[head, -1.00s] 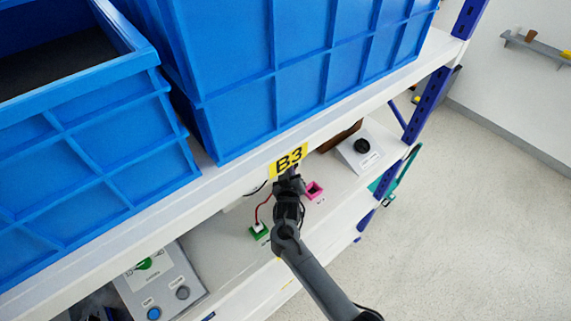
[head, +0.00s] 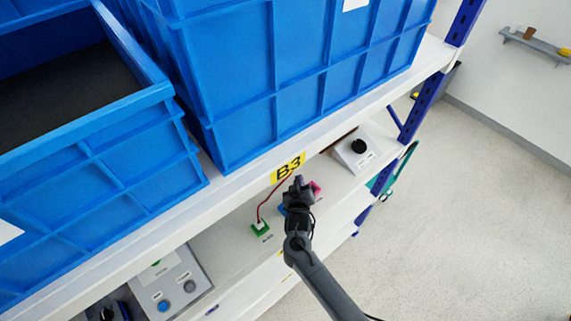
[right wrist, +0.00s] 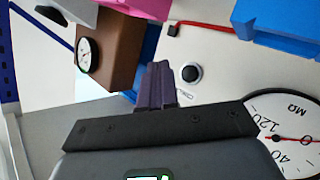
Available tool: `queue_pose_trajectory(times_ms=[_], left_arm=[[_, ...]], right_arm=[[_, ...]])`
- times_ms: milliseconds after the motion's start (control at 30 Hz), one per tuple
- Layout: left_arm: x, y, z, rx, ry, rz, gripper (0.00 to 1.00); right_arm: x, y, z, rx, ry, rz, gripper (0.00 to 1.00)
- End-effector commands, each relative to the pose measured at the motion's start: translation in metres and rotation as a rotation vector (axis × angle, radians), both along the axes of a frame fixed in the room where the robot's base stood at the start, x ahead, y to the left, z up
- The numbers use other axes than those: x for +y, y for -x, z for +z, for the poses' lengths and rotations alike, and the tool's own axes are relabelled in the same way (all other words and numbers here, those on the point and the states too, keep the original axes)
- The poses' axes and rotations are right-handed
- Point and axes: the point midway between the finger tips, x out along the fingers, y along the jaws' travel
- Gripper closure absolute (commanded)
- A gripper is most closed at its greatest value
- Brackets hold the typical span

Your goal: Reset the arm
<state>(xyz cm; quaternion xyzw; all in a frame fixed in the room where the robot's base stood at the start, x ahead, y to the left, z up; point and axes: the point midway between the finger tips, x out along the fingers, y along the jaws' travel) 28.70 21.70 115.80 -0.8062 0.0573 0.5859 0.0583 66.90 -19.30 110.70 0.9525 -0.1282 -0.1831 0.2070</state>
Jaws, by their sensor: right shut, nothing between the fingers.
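My right gripper (head: 298,184) is shut and empty in front of the shelf edge, below the yellow B3 label, in the head view. Its closed fingers show in the right wrist view (right wrist: 157,86). A light box with a black rotary knob (head: 358,146) sits on the shelf to the right of the gripper, apart from it. In the right wrist view a round black knob (right wrist: 190,74) on a white surface shows just beyond the fingertips; contact cannot be told. My left gripper is not in view.
Blue crates (head: 270,90) fill the upper shelf. A pink block (head: 315,188) is partly hidden behind the gripper, and a green socket (head: 260,229) with a red wire is left of it. A button panel (head: 172,285) stands lower left. Open floor lies right.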

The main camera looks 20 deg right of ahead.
Motion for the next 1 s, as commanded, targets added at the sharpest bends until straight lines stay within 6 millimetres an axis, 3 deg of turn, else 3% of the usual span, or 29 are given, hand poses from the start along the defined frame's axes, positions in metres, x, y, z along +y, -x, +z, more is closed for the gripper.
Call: queue_pose_trajectory(times_ms=[500,667,767,867,1000], left_arm=[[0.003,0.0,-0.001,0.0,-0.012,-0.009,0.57],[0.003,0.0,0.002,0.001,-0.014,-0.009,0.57],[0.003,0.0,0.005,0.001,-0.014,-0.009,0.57],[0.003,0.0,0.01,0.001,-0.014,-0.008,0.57],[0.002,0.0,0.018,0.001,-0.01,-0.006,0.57]], right_arm=[[0.0,0.0,0.0,0.001,-0.001,-0.001,1.0],[-0.002,0.009,-0.004,0.028,-0.038,0.005,1.0],[-0.006,0.028,-0.01,0.079,-0.104,0.016,1.0],[-0.009,0.058,-0.015,0.161,-0.199,0.035,1.0],[-0.011,0.122,-0.013,0.318,-0.332,0.072,1.0]])
